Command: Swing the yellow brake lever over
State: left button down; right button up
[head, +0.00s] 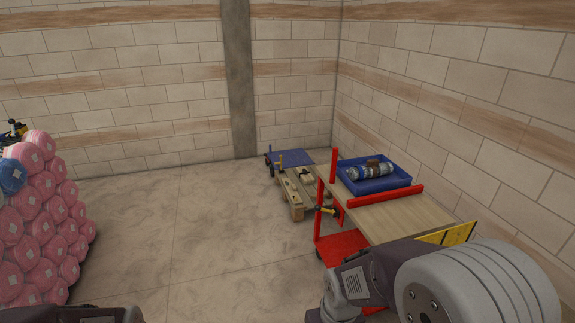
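A small yellow lever with dark ends (326,210) sits at the near left corner of a red trolley (343,243), beside its red upright. It looks roughly level, but it is too small to tell its exact setting. My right arm crosses the lower right of the head view and covers the near part of the trolley; its gripper is not visible. Only a dark piece of my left arm shows at the bottom left edge, and its gripper is out of view.
The trolley's wooden top (405,218) carries a blue tray (390,186) with a blue-and-white cylinder (371,172). A yellow plate (458,234) stands at its right end. Pink rolls (45,225) are stacked left. The middle floor is clear.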

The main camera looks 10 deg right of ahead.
aim_at(317, 207)
jog(key=i+z, duration=0.35)
jog(key=i, duration=0.2)
jog(key=i+j+z, duration=0.1)
jog(key=i+z, duration=0.2)
jog(key=i, duration=0.3)
jog(key=i+j+z, duration=0.35)
jog(key=i, duration=0.15)
jog(key=i+z, duration=0.75)
jog(key=i+j+z, duration=0.1)
jog(key=z, duration=0.3)
jog(key=i+j, duration=0.05)
jog(key=i, duration=0.05)
